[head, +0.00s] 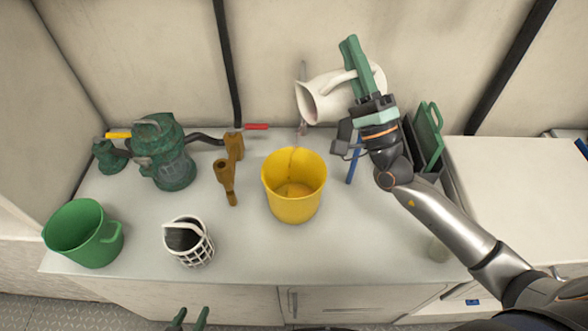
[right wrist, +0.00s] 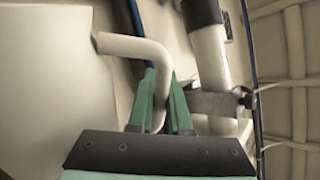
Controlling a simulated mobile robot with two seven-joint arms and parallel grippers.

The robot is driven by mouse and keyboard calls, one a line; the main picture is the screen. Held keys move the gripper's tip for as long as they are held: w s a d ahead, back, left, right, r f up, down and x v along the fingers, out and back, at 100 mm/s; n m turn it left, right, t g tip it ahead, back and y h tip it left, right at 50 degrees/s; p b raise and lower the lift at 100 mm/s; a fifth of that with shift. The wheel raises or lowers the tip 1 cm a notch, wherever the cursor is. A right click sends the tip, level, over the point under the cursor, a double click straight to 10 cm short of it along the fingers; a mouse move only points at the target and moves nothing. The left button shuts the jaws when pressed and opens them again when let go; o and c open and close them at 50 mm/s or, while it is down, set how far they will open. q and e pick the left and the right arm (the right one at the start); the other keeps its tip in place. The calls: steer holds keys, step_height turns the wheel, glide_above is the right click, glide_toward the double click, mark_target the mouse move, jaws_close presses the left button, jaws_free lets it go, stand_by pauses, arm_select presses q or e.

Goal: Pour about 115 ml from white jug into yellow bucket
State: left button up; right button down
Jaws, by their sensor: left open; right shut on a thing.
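The white jug (head: 322,97) is held in the air above and behind the yellow bucket (head: 294,208), tilted strongly with its mouth to the left and down. My right gripper (head: 353,55) is shut on the jug's handle; in the right wrist view the green fingers (right wrist: 163,105) close around the handle (right wrist: 140,48) beside the white jug body (right wrist: 50,90). The bucket stands upright on the counter, and a pale streak shows at its back wall below the jug mouth. A darker patch shows on its floor. My left gripper (head: 188,318) is open and empty at the bottom edge, clear of the counter.
On the counter (head: 250,255) stand a green bucket (head: 85,235), a black-and-white basket (head: 189,242), a green pump-like unit (head: 164,160) and brown valve fittings (head: 229,170). A dark holder with a green board (head: 428,135) stands right of my right gripper. The counter's front middle is clear.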

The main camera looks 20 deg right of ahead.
steer(key=shift+w+d+r+n+y, duration=0.15)
steer(key=shift+w+d+n+y, duration=0.15)
steer(key=shift+d+n+y, duration=0.15)
steer(key=shift+a+r+n+g+y, duration=0.2)
steer(key=shift+n+g+y, duration=0.1)
steer(key=shift+n+y, duration=0.4)
steer(key=shift+a+r+n+g+y, duration=0.15)
steer(key=shift+n+g+y, duration=0.15)
steer(key=shift+n+y, duration=0.35)
steer(key=shift+d+h, duration=0.1)
steer(key=shift+h, duration=0.2)
